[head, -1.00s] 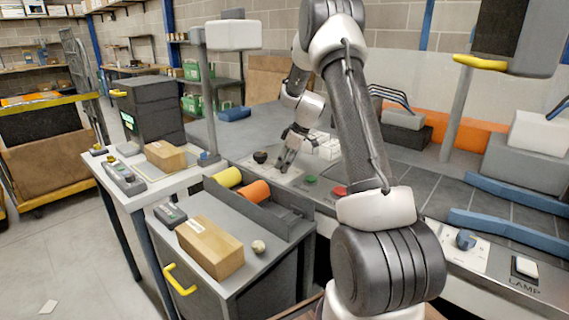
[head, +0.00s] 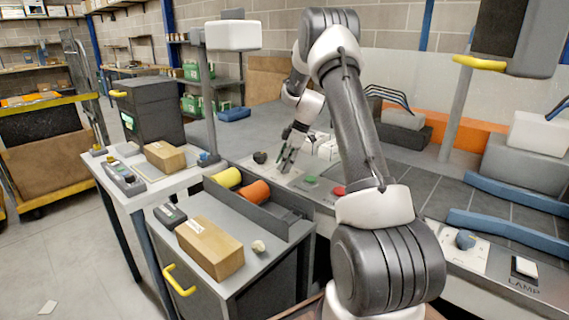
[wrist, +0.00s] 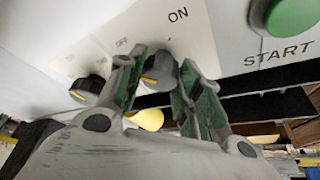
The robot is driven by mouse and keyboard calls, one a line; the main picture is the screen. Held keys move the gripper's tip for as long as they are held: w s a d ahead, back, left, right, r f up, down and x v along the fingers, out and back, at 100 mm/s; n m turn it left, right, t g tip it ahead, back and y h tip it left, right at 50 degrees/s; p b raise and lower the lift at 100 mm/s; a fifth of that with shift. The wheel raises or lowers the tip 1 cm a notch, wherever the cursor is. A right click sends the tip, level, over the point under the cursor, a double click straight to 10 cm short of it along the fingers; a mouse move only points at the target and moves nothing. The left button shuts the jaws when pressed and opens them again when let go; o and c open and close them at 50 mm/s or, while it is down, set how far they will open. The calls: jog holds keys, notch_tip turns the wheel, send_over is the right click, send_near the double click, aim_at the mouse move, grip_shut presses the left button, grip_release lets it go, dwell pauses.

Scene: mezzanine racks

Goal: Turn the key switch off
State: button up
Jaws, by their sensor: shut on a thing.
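The key switch (wrist: 160,70) is a dark round knob with a yellow mark on a pale panel. In the wrist view it sits between the two green-padded fingers of my gripper (wrist: 157,88), which is shut on it. The word ON is printed above it, and a smaller, blurred OFF lies to its upper left. In the head view my gripper (head: 287,160) reaches down to the pale control panel (head: 284,178), and its fingers hide the key switch there.
A second dark knob (wrist: 88,90) with a yellow mark is just left of the fingers. A green START button (wrist: 292,15) is at the upper right; a red button (head: 338,191) lies farther right. A tray with yellow and orange rolls (head: 256,192) stands in front.

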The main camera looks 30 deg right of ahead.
jog(key=o, duration=1)
jog(key=shift+d, duration=0.1)
jog(key=shift+r, duration=0.1)
jog(key=v, duration=1.1)
jog(key=shift+s+d+r, duration=0.1)
jog(key=shift+r, duration=0.25)
